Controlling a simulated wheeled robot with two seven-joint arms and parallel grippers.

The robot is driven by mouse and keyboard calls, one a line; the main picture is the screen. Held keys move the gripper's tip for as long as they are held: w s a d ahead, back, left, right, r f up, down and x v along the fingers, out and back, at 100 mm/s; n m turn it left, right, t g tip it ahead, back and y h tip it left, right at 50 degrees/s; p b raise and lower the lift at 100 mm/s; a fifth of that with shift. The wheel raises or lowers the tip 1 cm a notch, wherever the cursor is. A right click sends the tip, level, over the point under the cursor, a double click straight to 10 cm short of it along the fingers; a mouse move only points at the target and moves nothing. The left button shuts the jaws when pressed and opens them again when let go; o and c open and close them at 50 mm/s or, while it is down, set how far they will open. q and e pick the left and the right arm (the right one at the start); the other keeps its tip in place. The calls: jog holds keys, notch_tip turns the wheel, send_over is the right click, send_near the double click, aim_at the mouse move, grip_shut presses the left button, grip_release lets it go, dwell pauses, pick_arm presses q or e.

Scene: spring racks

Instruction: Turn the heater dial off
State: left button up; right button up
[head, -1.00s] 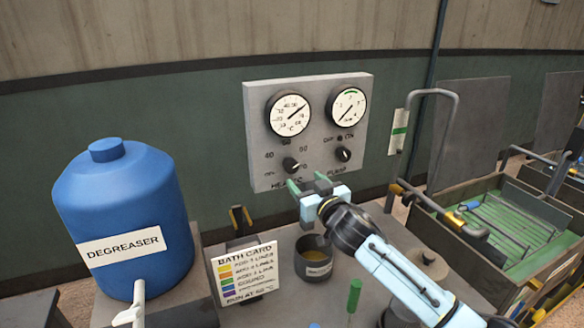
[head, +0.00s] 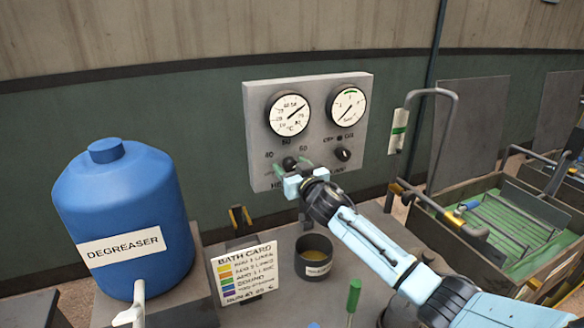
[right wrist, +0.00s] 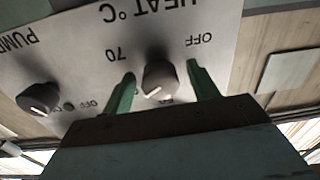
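The heater dial (head: 289,163) is a dark round knob with a light pointer mark, on the left of the grey control panel (head: 325,100). In the right wrist view the heater dial (right wrist: 160,79) sits between the two green fingertips, with gaps at both sides, under upside-down lettering with HEAT, 70 and OFF. My right gripper (head: 291,167) is at the panel, around the dial; it also shows in the right wrist view (right wrist: 162,85), open. The gripper partly hides the dial's labels in the head view.
The pump dial (head: 342,154) is right of the heater dial, below two round gauges. A blue degreaser drum (head: 125,205), a bath card (head: 245,272) and a dark cup (head: 314,257) stand on the bench below. A green-lined tank (head: 500,235) is at the right.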

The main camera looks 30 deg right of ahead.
jog(key=c, duration=1)
jog(key=shift+o, duration=0.2)
